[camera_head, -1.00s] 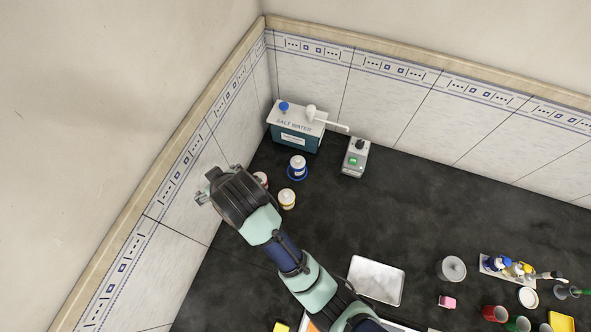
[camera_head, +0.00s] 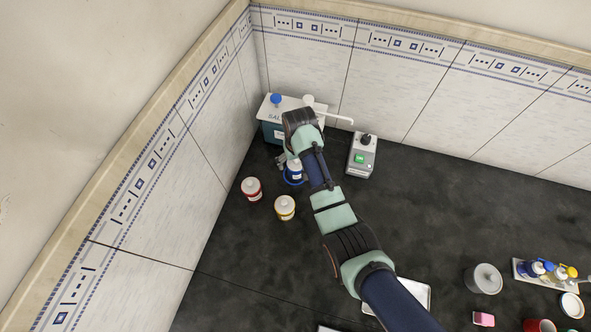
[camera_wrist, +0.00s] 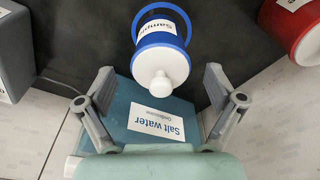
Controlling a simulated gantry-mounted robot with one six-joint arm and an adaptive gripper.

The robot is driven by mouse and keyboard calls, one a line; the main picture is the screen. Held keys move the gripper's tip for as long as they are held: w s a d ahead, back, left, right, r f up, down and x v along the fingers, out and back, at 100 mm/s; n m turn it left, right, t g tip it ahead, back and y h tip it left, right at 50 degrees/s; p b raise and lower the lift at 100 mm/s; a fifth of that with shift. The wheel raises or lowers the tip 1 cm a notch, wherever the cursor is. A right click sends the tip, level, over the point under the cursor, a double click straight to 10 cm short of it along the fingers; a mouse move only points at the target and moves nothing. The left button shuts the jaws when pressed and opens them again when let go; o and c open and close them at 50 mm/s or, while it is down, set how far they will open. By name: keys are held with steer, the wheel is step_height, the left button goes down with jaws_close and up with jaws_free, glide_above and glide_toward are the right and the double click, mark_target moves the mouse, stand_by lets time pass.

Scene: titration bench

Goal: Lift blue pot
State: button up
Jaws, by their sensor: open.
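The blue pot (camera_head: 294,171) is a small blue-and-white container with a white knobbed top, standing on the dark bench in front of the salt water box. In the wrist view the blue pot (camera_wrist: 161,45) shows at upper middle, with a "Sample" label and a blue ring. My gripper (camera_head: 282,160) is over the pot's left side in the head view, partly covering it. In the wrist view my gripper (camera_wrist: 160,100) has its fingers spread wide and empty, with the pot's white knob near the gap between them. I cannot tell the exact height.
The salt water box (camera_head: 271,133) stands behind the pot. A red pot (camera_head: 252,190) and a yellow pot (camera_head: 285,208) stand close by in front. A grey device with a green display (camera_head: 361,157) is to the right.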

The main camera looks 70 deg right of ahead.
step_height(320, 180, down, 3)
steer(key=shift+f+b, duration=0.15)
steer(key=shift+b, duration=0.15)
steer(key=c, duration=1.5)
steer(key=shift+o, duration=0.2)
step_height(320, 180, up, 20)
steer(key=p, duration=0.6)
steer(key=shift+p, duration=0.65)
